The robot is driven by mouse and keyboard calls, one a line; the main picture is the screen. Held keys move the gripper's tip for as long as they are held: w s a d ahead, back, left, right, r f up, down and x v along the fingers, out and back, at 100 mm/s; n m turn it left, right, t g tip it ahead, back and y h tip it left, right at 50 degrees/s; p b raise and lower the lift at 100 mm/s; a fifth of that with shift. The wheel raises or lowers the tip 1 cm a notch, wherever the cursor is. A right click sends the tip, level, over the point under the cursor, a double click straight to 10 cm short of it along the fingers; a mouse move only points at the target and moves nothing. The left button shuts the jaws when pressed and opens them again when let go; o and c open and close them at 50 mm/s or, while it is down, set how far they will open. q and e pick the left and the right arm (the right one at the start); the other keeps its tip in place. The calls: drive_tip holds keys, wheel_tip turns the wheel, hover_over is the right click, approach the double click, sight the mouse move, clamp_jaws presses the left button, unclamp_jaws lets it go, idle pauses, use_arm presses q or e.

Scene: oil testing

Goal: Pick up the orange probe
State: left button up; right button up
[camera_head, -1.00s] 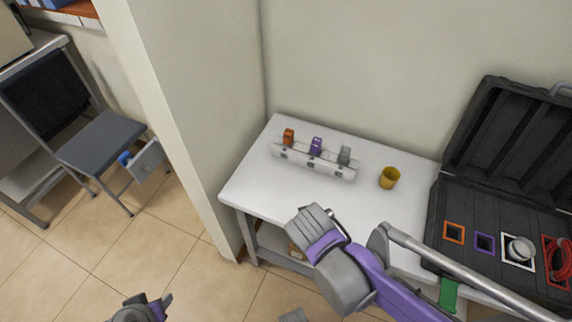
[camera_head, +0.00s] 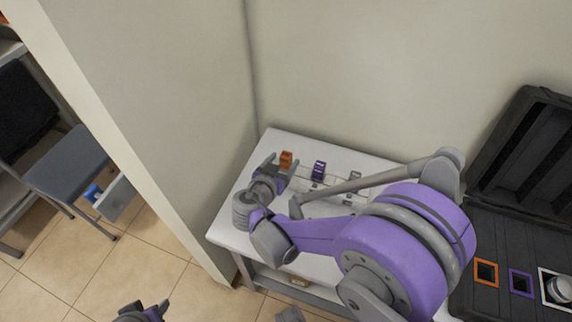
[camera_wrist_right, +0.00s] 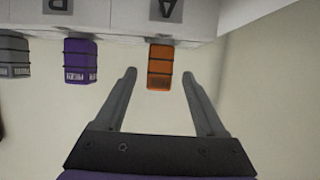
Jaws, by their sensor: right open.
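The orange probe (camera_head: 286,159) stands in the white holder at the left end of the table. In the right wrist view the orange probe (camera_wrist_right: 160,67) sits between the tips of my right gripper's fingers, with gaps on both sides. My right gripper (camera_head: 283,165) is open around it; it also shows in the right wrist view (camera_wrist_right: 159,78). The white holder (camera_wrist_right: 120,20) shows along the top of the wrist view, partly hidden by my right arm in the head view. My left gripper (camera_head: 152,309) is at the bottom edge of the head view, too cropped to read its jaws.
A purple probe (camera_head: 318,171) and a grey probe (camera_head: 355,178) stand right of the orange one. The white table (camera_head: 231,213) meets walls at the back and left. An open black case (camera_head: 484,222) with coloured frames is at the right.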

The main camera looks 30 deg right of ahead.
drive_tip(key=x, duration=0.5)
drive_tip(key=shift+w+d, duration=0.15)
drive_tip(key=shift+d, duration=0.1)
clamp_jaws()
